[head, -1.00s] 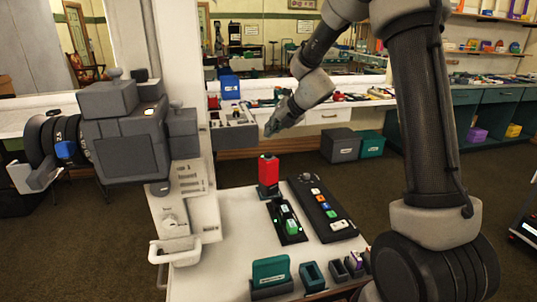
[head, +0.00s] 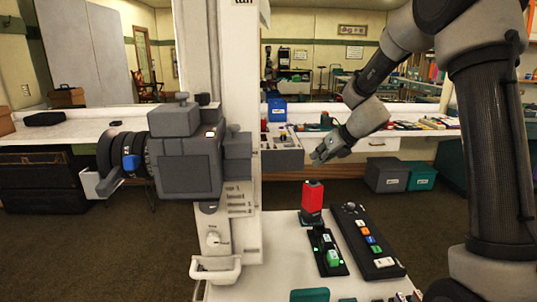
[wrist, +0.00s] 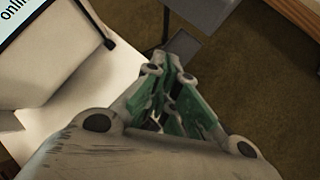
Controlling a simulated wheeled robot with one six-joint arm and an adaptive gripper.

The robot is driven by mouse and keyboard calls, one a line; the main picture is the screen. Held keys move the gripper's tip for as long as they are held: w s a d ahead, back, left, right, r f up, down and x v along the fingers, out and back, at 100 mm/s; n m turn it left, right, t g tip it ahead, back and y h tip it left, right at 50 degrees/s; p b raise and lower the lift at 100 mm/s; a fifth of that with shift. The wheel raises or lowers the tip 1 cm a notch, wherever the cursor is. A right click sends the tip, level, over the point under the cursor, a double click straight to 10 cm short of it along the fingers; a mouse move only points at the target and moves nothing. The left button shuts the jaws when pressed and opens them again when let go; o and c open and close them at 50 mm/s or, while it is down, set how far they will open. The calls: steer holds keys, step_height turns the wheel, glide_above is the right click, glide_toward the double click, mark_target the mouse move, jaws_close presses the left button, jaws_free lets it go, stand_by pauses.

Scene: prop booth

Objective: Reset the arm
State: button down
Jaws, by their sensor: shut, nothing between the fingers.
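My gripper (head: 318,157) hangs in the air at the end of my arm, above and behind the white table (head: 283,228) in the head view. It is shut and empty. In the wrist view my gripper (wrist: 178,62) shows its green-sided fingers brought together, with brown floor and a grey panel beyond them. It touches nothing that I can see.
A red handheld device (head: 312,202) stands on the white table. Next to it are a small black charger with a green item (head: 330,252) and a black button panel (head: 368,240). A grey camera (head: 190,158) is at left. Two bins (head: 387,174) sit on the floor behind.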

steer(key=s+d+n+g+h, duration=0.1)
steer(key=s+d+n+g, duration=0.1)
steer(key=s+n, duration=0.65)
steer(key=s+d+n+g, duration=0.2)
steer(key=s+n, duration=0.5)
steer(key=n, duration=0.2)
steer(key=s+d+r+n+h, duration=0.1)
steer(key=s+d+r+n, duration=0.2)
steer(key=s, duration=0.5)
steer(key=s+d+r+n+t+h, duration=0.1)
steer(key=s+d+r+n+h, duration=0.1)
steer(key=s+n, duration=0.4)
steer(key=s+d+r+n+t+h, duration=0.1)
steer(key=s+d+r+n, duration=0.3)
steer(key=s, duration=0.6)
steer(key=shift+s+d+r+n+h, duration=0.15)
steer(key=shift+d+r+n+h, duration=0.2)
steer(key=shift+d+r, duration=0.25)
steer(key=shift+f, duration=0.1)
stand_by(3.1)
